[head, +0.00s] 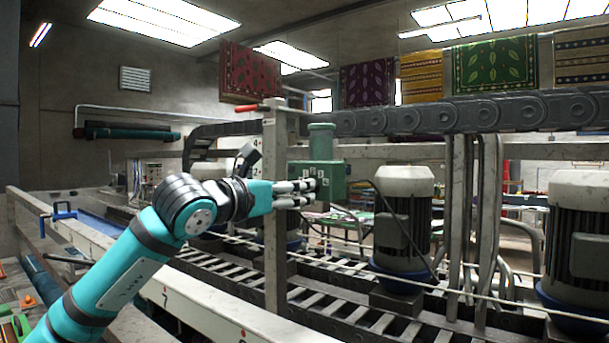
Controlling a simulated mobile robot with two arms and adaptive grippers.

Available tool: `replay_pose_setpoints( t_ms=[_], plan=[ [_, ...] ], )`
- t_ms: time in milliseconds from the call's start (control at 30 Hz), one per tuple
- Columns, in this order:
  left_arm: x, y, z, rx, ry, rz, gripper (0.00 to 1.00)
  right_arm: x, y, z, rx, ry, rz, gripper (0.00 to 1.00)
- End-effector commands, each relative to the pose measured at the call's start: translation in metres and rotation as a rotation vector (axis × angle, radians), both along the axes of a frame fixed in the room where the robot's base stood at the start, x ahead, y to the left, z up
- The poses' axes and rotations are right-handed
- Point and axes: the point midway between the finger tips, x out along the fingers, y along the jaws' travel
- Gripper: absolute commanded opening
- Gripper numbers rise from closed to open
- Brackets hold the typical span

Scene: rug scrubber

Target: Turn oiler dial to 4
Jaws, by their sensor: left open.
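The oiler is a green box (333,178) with a green cylinder (320,142) on top, fixed beside a grey upright post (274,235). Small pale number marks (313,171) show on its face, too small to read surely. My left gripper (312,192) reaches in from the left, past the post, with its pale fingers open in front of the lower left of the box. The fingers cover part of the oiler's face, so I cannot make out the dial or its setting. I cannot tell whether the fingertips touch it. My right gripper is out of view.
A red-handled lever (247,108) sticks out left from the post top. A white rail (225,318) runs in front. Large motors (402,225) stand over the slatted conveyor (340,308) to the right. Cables hang right of the oiler. Rugs (495,65) hang above.

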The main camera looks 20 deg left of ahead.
Motion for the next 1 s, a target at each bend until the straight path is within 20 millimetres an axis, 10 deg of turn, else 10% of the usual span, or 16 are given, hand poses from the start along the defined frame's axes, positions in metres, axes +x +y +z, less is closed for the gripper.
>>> replay_pose_setpoints(
  t_ms=[633,1000],
  plan=[
    [0.041,-0.015,0.000,0.001,-0.001,0.000,0.53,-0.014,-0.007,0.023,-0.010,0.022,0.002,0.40],
    [0.041,-0.015,0.000,0.001,-0.001,0.000,0.06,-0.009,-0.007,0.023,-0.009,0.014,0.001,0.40]
  ],
)
